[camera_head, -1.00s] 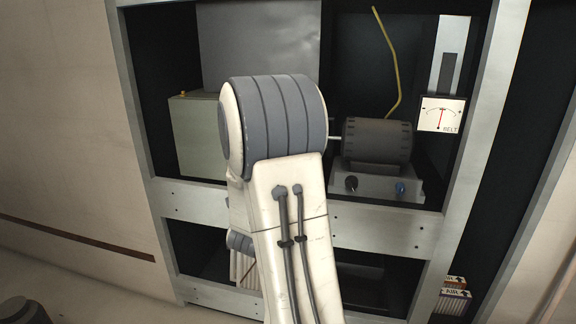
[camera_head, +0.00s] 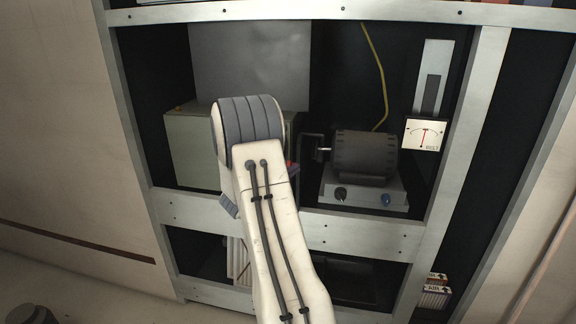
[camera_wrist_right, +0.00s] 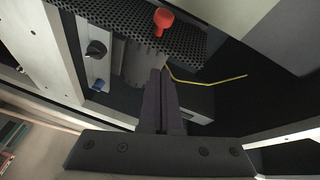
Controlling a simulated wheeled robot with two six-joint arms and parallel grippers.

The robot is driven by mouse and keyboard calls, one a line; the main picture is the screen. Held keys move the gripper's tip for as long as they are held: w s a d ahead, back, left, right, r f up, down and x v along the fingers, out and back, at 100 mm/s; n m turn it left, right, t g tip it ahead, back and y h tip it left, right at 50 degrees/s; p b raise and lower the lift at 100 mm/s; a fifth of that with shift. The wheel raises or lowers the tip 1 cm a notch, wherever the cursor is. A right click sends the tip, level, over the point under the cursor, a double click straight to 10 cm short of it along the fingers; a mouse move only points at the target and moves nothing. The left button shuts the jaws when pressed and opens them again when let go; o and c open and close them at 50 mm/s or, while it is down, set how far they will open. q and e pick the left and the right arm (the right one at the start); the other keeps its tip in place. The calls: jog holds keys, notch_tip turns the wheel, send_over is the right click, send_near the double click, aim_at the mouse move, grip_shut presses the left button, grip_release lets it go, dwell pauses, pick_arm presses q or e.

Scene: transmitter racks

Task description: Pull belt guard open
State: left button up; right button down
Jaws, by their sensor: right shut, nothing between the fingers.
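The belt guard shows in the right wrist view as a dark perforated panel (camera_wrist_right: 195,42) across the top. A red knob (camera_wrist_right: 163,20) stands on it. My right gripper (camera_wrist_right: 160,72) has its dark fingers together with nothing between them. The fingertips lie below the red knob in that picture, apart from it. In the head view my right arm covers most of the guard and the gripper; a small red bit (camera_head: 290,166) shows beside the arm. My left gripper is not in view.
A dark motor (camera_head: 365,153) sits on a base with a black knob (camera_head: 340,193) and a blue knob (camera_head: 386,199). A yellow cable (camera_head: 378,75) hangs behind it. A BELT meter (camera_head: 424,134) is at right. The rack's crossbar (camera_head: 370,237) runs below; a greenish box (camera_head: 188,148) stands left.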

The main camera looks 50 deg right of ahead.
jog(key=w, duration=0.1)
jog(key=w+d+f, duration=0.1)
jog(key=w+d, duration=0.1)
jog(key=w, duration=0.1)
jog(key=shift+d+f+p, duration=0.2)
jog(key=shift+d+p, duration=0.05)
jog(key=shift+p, duration=0.15)
jog(key=shift+w+a+b, duration=0.2)
jog(key=shift+w+b, duration=0.75)
